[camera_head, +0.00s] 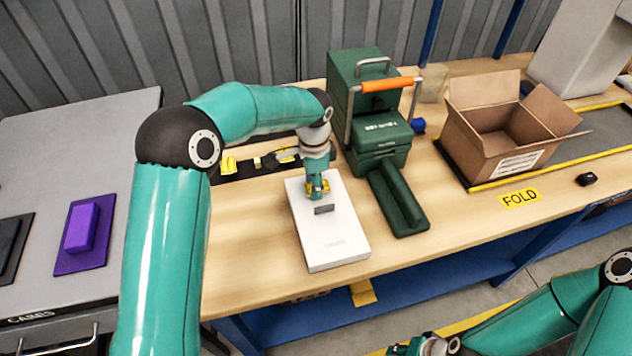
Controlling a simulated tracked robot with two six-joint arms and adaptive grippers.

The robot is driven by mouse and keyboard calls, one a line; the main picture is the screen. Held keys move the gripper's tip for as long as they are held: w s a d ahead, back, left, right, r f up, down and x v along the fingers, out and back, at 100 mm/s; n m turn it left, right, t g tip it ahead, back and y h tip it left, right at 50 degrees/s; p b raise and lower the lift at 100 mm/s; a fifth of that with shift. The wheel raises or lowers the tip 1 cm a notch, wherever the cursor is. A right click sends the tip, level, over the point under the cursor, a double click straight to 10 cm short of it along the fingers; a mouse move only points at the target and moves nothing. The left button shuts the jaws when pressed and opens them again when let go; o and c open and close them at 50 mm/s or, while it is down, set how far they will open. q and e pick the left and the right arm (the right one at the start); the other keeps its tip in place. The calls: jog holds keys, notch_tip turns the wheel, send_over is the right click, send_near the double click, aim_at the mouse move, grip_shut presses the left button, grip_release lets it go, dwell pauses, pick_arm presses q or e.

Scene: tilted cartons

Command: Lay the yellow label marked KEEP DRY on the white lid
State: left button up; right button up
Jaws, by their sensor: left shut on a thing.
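The white lid (338,243) is the top of a flat white box lying on the wooden bench, with faint print near its front edge and a small grey patch (323,209) near its middle. My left gripper (318,190) points down over the far half of the lid. It is shut on a small yellow label (325,185), partly hidden by the fingers; its print is too small to read. I cannot tell whether the label touches the lid. My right gripper (408,347) is low at the bottom edge, away from the bench and partly cut off.
A dark strip with yellow pieces (229,164) lies behind the lid. A green machine (380,130) with an orange handle stands right of it. An open carton (510,130) and a yellow FOLD marking (520,198) are farther right. A purple block (80,227) lies on the grey cabinet.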

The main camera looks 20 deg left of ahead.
pick_arm(q)
jog(key=shift+f, duration=0.25)
dwell(0.4)
jog(key=o, duration=1.3)
jog(key=shift+r, duration=0.1)
jog(key=shift+s+r+p, duration=0.1)
jog(key=shift+r+p, duration=2.45)
jog(key=shift+r, duration=0.95)
jog(key=shift+f, duration=0.1)
